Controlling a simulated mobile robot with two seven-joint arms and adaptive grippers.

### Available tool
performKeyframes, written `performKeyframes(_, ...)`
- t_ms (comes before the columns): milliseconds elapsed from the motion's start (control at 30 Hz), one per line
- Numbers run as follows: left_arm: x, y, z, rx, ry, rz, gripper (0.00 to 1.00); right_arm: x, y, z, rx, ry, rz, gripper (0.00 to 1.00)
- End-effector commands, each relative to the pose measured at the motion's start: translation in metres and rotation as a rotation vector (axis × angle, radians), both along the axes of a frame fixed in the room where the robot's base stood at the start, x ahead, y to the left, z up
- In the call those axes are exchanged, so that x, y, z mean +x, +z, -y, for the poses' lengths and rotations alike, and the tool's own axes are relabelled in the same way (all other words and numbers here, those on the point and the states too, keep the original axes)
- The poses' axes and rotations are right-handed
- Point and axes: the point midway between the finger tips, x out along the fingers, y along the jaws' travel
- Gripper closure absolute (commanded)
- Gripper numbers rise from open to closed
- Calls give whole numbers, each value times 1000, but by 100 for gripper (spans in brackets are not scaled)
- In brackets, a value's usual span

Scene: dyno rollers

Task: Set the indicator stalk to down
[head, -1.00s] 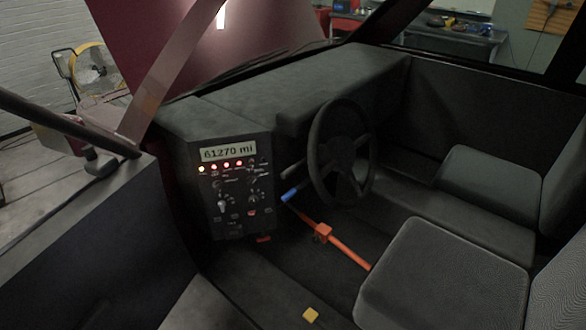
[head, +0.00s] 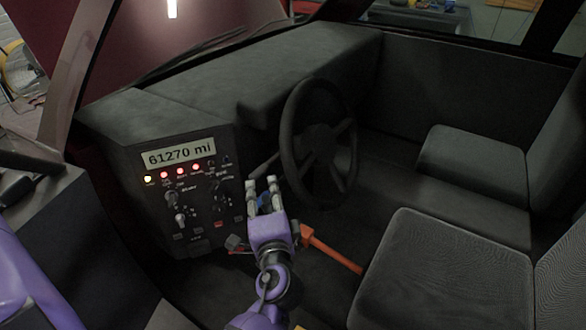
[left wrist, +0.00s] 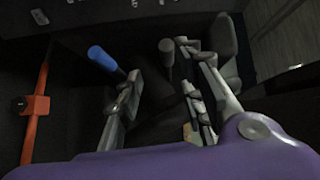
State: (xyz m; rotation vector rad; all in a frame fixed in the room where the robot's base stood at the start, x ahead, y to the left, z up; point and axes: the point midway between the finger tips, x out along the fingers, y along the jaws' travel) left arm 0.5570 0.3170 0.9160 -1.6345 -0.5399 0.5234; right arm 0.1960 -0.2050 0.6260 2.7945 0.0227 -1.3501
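A dark stalk (head: 267,164) sticks out to the left of the steering wheel (head: 318,135). In the left wrist view a dark stalk with a rounded end (left wrist: 167,62) shows between the finger lines. A blue-tipped lever (left wrist: 103,58) lies beside the left finger there; a bit of its blue (head: 264,200) shows between the fingers in the head view. I cannot tell for certain which is the indicator stalk. My left gripper (head: 262,184) is open and empty, just in front of and below the dark stalk. No contact is clear. My right gripper is not in view.
An instrument panel (head: 185,195) with lit red lamps and knobs stands left of the gripper. An orange bar (head: 332,250) runs down to the right, near the gripper. A seat (head: 430,260) fills the lower right.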

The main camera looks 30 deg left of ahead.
Motion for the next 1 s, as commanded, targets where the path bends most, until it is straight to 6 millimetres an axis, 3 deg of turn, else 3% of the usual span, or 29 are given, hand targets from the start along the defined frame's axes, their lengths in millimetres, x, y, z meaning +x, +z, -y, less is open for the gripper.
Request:
performKeyframes(167,-4,9,-12,117,42,-53,65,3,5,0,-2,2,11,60)
performKeyframes(600,45,10,-52,116,39,-53,65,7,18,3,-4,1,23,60)
performKeyframes(1000,53,7,-59,114,39,-55,65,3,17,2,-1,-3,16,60)
